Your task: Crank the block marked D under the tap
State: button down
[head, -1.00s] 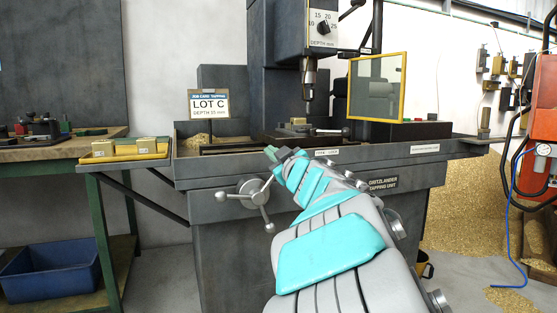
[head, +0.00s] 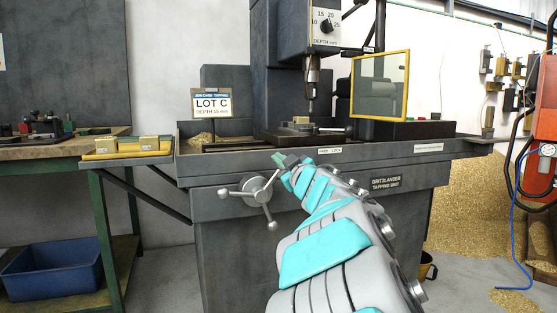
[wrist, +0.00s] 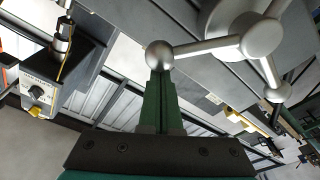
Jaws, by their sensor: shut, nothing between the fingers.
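The crank is a three-spoked handwheel (head: 257,190) with ball ends on the front of the grey tapping machine. My gripper (head: 279,159) is at its upper right. The green fingers (wrist: 161,80) are shut and empty in the wrist view. Their tips point at a ball end of the handwheel (wrist: 253,36); I cannot tell whether they touch it. A brass block (head: 300,121) sits in the vise (head: 290,131) on the machine bed, just left of below the tap (head: 311,105). Its marking is too small to read.
Two brass blocks (head: 106,145) (head: 149,142) stand on a yellow tray (head: 125,155) at the left. A yellow-framed guard (head: 380,87) stands right of the tap. A sign (head: 212,104) reads LOT C. A depth dial (head: 326,26) is above.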

jog(key=shift+w+d+f+m+p, duration=0.15)
jog(key=shift+d+m+p, duration=0.1)
jog(key=shift+m+p, duration=0.15)
jog(key=shift+d+m, duration=0.2)
jog(key=shift+m, duration=0.1)
jog(key=w+d+f+m+h+p, duration=0.1)
jog(key=d+f+m+p, duration=0.3)
jog(key=m, duration=0.3)
jog(key=shift+f+m+t+h+p, duration=0.3)
jog(key=shift+f+m+t+p, duration=0.1)
jog(key=shift+f+p, duration=0.2)
jog(key=shift+w, duration=0.1)
jog(key=shift+r, duration=0.15)
